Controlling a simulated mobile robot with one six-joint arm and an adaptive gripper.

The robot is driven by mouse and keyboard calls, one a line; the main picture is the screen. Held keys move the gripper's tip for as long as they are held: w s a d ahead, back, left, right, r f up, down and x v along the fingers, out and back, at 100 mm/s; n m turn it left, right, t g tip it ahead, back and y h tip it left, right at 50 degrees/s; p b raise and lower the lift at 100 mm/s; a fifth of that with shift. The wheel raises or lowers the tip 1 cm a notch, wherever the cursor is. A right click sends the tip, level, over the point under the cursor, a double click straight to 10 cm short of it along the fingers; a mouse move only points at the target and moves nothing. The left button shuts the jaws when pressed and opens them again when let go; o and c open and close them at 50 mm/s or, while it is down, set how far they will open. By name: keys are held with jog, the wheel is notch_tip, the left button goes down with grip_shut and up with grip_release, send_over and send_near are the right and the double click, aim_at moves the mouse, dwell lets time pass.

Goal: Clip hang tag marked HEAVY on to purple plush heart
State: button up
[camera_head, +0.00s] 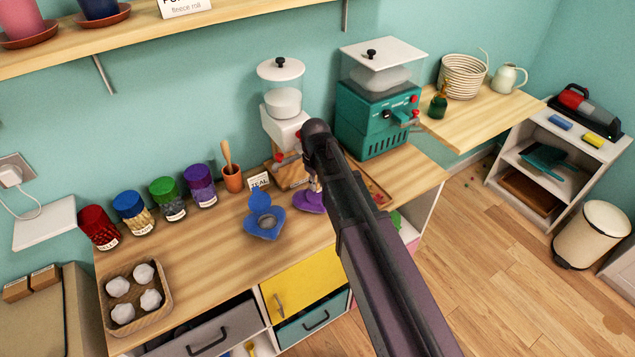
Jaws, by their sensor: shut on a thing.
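A purple piece (311,200), which looks like the plush heart, lies on the wooden counter and is partly hidden by my arm. My gripper (314,183) is just above it, mostly hidden behind my dark arm. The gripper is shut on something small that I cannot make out. I cannot tell whether it touches the purple piece. No tag reading HEAVY is legible. A small white card (259,181) with dark lettering, seemingly TEAL, stands behind a blue heart-shaped piece (264,221) to the left.
Several lidded jars (161,200) and an orange cup (232,178) line the counter's back left. A basket of white lumps (136,297) is at front left. A white machine (284,105) and a teal machine (376,105) stand behind my arm. Bare counter (200,245) lies left of the blue piece.

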jog(key=shift+f+b, duration=0.55)
jog(key=shift+f, duration=0.3)
jog(key=shift+f+b, duration=0.55)
dwell(2.4)
jog(key=o, duration=0.8)
jog(key=shift+s, duration=0.1)
jog(key=shift+r, duration=0.15)
jog(key=shift+r+p, duration=4.4)
jog(key=shift+p, duration=0.15)
